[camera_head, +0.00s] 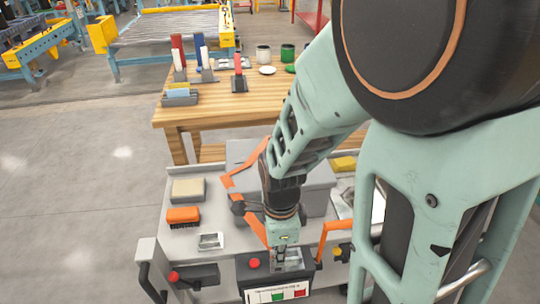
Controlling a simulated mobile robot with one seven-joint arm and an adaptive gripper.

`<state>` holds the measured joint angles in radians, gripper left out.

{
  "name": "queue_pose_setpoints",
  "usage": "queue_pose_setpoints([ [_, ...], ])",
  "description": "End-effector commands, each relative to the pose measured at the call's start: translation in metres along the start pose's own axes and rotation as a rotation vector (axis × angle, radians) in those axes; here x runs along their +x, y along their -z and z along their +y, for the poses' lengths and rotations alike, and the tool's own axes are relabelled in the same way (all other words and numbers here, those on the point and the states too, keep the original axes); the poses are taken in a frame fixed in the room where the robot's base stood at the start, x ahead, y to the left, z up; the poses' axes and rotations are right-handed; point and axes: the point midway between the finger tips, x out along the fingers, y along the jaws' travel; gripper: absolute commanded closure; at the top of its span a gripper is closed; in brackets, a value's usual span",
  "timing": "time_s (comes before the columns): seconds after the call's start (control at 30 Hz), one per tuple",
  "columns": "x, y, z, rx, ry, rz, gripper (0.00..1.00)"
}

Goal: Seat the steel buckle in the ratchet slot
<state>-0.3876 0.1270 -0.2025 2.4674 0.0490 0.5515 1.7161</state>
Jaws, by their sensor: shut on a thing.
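My gripper (279,266) points down at the front of the pallet cart, shut on a small silver piece, the steel buckle (292,262). The buckle is partly hidden by the fingers. It is at the top of a black housing (246,277) with a red button, which appears to be the ratchet. The slot itself is hidden by the gripper and buckle, so I cannot tell whether the buckle is in it or just above it. A similar silver frame (210,241) lies flat on the grey cart top to the left.
A grey compressor block (244,153) with orange straps (240,183) stands behind my gripper. An orange brush (184,216) and a beige block (188,189) lie left. An orange bar (335,227) rises close on the right. A wooden bench (195,115) with several items stands behind.

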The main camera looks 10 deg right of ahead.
Motion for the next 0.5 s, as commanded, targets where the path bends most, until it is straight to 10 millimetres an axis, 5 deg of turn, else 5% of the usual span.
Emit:
queue_pose_setpoints([
  [0.2,0.029,0.033,-0.046,0.006,-0.002,0.002,1.00],
  [0.5,0.070,0.050,-0.073,0.002,-0.001,0.000,1.00],
])
